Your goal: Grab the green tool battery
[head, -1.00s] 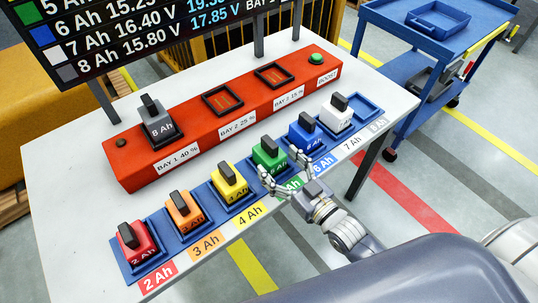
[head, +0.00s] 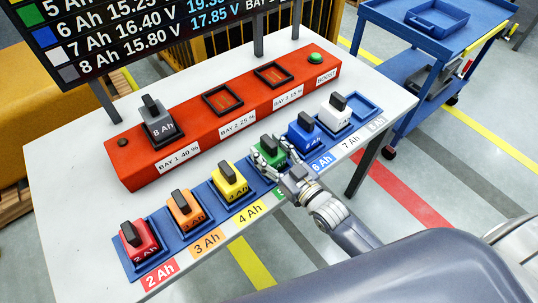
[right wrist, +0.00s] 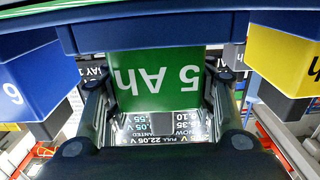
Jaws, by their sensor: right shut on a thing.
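The green tool battery (head: 268,152), with a dark grey top, stands in its place in the blue tray row between the yellow and blue batteries. In the right wrist view its green face (right wrist: 152,78) reads "5 Ah" upside down. My right gripper (head: 270,157) is shut on the green battery, one finger on each side of it. The fingers also show in the right wrist view (right wrist: 155,105) on both sides of the green face. The gripper hides part of the battery and its label. My left gripper is not in view.
The yellow battery (head: 230,182) and the blue battery (head: 304,137) stand close on either side. Orange (head: 186,209), red (head: 138,240) and white (head: 335,115) ones share the row. Behind is a red charger (head: 195,128) with a grey battery (head: 157,124) in bay 1.

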